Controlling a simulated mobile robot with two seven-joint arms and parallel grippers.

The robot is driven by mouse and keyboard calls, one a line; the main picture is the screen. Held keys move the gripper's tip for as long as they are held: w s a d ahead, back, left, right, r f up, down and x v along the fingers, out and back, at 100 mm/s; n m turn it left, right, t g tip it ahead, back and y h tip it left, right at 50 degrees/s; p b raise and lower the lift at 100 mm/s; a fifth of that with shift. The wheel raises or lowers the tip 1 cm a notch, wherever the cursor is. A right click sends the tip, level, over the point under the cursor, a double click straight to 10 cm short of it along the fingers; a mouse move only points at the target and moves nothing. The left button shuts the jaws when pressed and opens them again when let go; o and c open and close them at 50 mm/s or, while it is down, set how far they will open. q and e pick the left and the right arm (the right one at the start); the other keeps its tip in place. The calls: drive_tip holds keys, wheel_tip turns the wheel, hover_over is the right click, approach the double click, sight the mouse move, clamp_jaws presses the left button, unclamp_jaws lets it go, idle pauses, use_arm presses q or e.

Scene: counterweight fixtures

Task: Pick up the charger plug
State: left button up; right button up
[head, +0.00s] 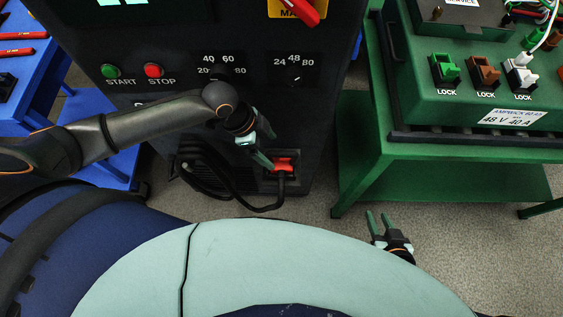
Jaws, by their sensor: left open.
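The charger plug (284,164) is red, low on the front of the dark charger cabinet (180,45), in a small recessed opening. A black cable (281,190) hangs from it and loops left to the cabinet. My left gripper (267,148) is open and just left of and above the plug, fingers pointing towards it. One finger overlaps the plug's edge region, and I cannot tell whether it touches. My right gripper (378,218) is open and empty, low over the floor to the right, well away from the plug.
A green table (360,135) bearing a green battery unit (480,110) with lock switches stands at the right. A blue cart (40,90) with red-handled tools is at the left. Grey floor (310,210) is clear between cabinet and green table.

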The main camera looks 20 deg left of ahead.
sight(282, 162)
use_arm(q)
drive_tip(key=b+x, duration=0.1)
drive_tip(key=x, duration=0.6)
drive_tip(key=shift+s+f, duration=0.1)
drive_tip(key=shift+f, duration=0.2)
drive_tip(key=shift+c, duration=0.2)
drive_tip(key=shift+d+r, duration=0.1)
clamp_jaws()
